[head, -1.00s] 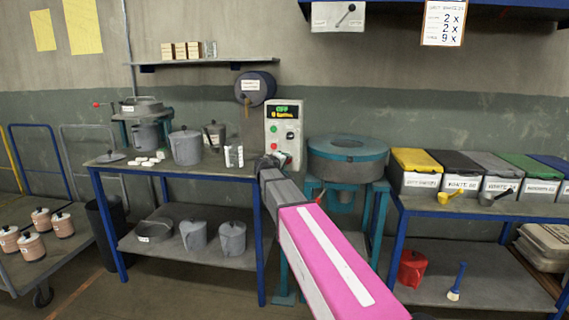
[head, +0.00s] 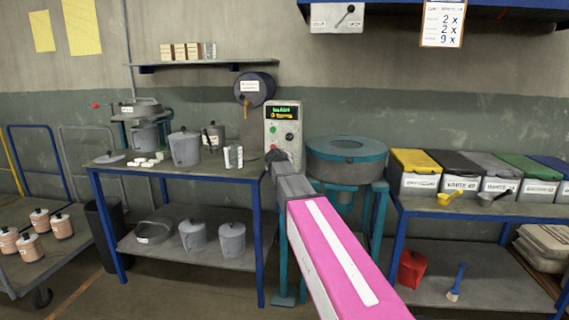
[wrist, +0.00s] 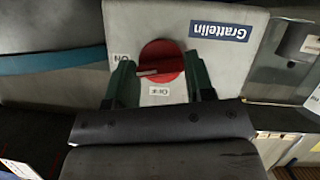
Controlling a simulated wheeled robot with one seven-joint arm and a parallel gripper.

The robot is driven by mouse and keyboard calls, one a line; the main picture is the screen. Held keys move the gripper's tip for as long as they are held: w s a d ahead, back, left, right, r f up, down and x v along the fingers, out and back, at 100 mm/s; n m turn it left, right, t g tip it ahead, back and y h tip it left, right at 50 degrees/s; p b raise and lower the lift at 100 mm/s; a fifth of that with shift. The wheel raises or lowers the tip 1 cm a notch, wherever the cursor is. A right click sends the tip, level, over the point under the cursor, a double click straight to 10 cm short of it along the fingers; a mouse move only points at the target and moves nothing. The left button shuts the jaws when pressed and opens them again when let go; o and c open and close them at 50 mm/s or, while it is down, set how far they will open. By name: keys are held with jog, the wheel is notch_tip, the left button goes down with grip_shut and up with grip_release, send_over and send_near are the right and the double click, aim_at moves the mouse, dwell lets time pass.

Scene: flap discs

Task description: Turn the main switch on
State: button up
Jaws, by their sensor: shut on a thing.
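The main switch (wrist: 166,55) is a round red knob with a raised handle, on the lower part of the grey control box (head: 283,112). In the wrist view its handle points left, towards the ON label (wrist: 123,58); the OFF label (wrist: 159,91) is below the knob. My gripper (wrist: 160,83) is shut on the switch, with one green finger on each side. In the head view my gripper (head: 277,157) is at the bottom of the box and hides the switch. The box's display (head: 283,112) shows two small lines, too small to read.
The mixer drum (head: 346,160) with a teal rim stands just right of the box. A workbench (head: 200,178) with cans is on the left, and lidded bins (head: 415,182) stand on a bench to the right.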

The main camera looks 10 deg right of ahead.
jog(key=shift+m+y, duration=0.6)
jog(key=shift+m, duration=0.3)
jog(key=o, duration=0.9)
jog(key=v, duration=1)
jog(key=shift+s, duration=0.45)
